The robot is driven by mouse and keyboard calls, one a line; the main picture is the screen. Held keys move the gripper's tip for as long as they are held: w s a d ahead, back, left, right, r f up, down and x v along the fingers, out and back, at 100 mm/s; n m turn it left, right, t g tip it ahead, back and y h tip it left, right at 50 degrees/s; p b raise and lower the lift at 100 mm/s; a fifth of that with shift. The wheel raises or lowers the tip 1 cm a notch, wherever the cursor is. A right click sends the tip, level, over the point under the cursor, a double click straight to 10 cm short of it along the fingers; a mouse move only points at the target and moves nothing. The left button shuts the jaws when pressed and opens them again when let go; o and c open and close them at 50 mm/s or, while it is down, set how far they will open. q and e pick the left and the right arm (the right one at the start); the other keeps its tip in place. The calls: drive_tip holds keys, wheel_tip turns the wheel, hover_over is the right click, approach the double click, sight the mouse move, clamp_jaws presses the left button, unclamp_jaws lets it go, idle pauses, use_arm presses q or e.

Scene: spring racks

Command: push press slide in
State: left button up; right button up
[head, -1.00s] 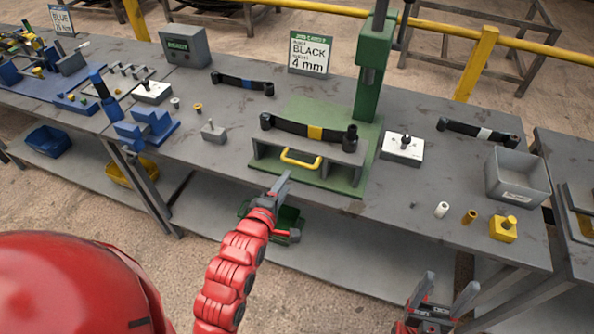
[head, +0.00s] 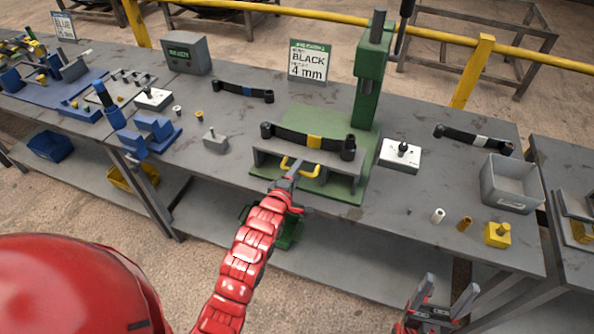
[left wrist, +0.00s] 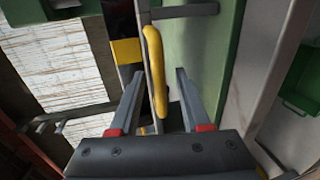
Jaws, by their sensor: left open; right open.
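The press slide (head: 345,166) is a grey bridge-like carriage on the green base of the press (head: 366,100). A black leaf spring (head: 285,136) with a yellow band lies across its top. The slide sits in front of the press column. Its yellow handle (head: 312,172) faces me. My left gripper (head: 287,181) is open at the handle. In the left wrist view, the yellow handle (left wrist: 155,60) runs between the two open fingers (left wrist: 158,92), which do not close on it. My right gripper (head: 442,292) is open and empty in front of the bench, at lower right.
A white block with a pin (head: 400,156) stands right of the press. A grey bin (head: 512,183), a yellow block (head: 497,235) and small bushings lie at the right. Blue fixtures (head: 150,133) stand left. A sign (head: 308,60) reads BLACK 4 mm.

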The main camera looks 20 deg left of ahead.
use_arm(q)
clamp_jaws()
idle(1.3)
